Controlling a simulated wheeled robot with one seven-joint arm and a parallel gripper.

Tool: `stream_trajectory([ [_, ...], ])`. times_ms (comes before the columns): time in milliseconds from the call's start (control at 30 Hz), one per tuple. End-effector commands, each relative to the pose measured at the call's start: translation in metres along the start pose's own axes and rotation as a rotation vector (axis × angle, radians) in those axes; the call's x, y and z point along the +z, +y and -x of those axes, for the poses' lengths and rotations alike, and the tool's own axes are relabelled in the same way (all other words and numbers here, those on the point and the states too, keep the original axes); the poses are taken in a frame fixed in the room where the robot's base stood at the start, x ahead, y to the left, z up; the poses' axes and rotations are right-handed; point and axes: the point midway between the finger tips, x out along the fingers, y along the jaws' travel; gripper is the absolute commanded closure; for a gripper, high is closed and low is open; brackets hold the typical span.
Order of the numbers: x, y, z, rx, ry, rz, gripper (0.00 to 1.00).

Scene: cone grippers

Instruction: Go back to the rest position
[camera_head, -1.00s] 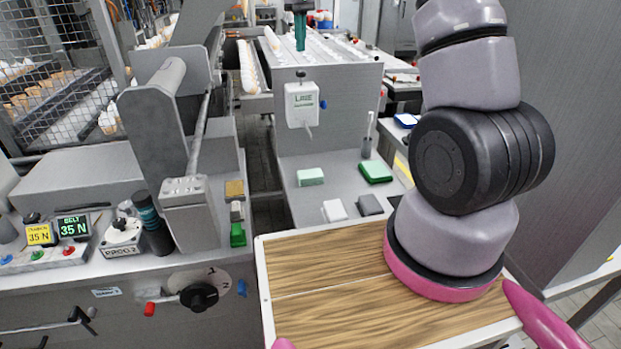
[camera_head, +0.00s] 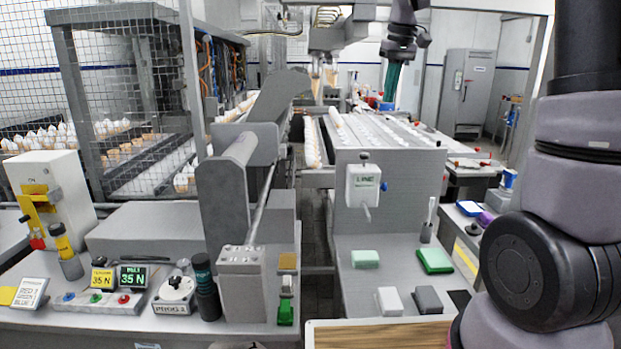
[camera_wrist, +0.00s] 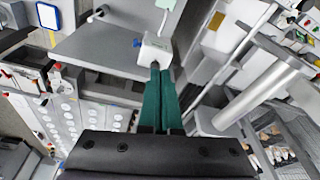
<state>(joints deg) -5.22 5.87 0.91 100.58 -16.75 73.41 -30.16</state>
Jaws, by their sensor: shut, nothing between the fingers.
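My gripper (camera_head: 391,82) hangs at the top of the head view, right of centre, fingers pointing down. Its two green fingers are together with nothing between them. In the wrist view the shut fingers (camera_wrist: 160,92) stretch up from the dark gripper body. Their tips overlap the lower part of the white LINE box (camera_wrist: 155,50) in that picture; no contact can be made out. In the head view the LINE box (camera_head: 364,186) is on the front of a grey machine, below and left of the gripper. My arm's thick links fill the right edge.
A conveyor (camera_head: 385,130) with rows of pale pieces runs behind the LINE box. A grey roller machine (camera_head: 222,200) stands left of it. Control displays (camera_head: 132,276) are at the lower left. Green and grey blocks (camera_head: 434,260) lie on the shelf. A mesh cage (camera_head: 120,90) stands at left.

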Motion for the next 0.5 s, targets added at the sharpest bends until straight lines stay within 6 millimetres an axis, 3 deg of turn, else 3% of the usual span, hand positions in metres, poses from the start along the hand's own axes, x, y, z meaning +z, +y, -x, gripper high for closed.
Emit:
stream_trajectory([
  [33,0.022,-0.002,0.017,-0.002,0.036,-0.043,1.0],
  [200,0.087,-0.01,0.05,-0.023,0.148,-0.196,1.0],
  [333,0.139,-0.017,0.062,-0.045,0.233,-0.313,1.0],
  [500,0.201,-0.027,0.063,-0.082,0.334,-0.46,1.0],
])
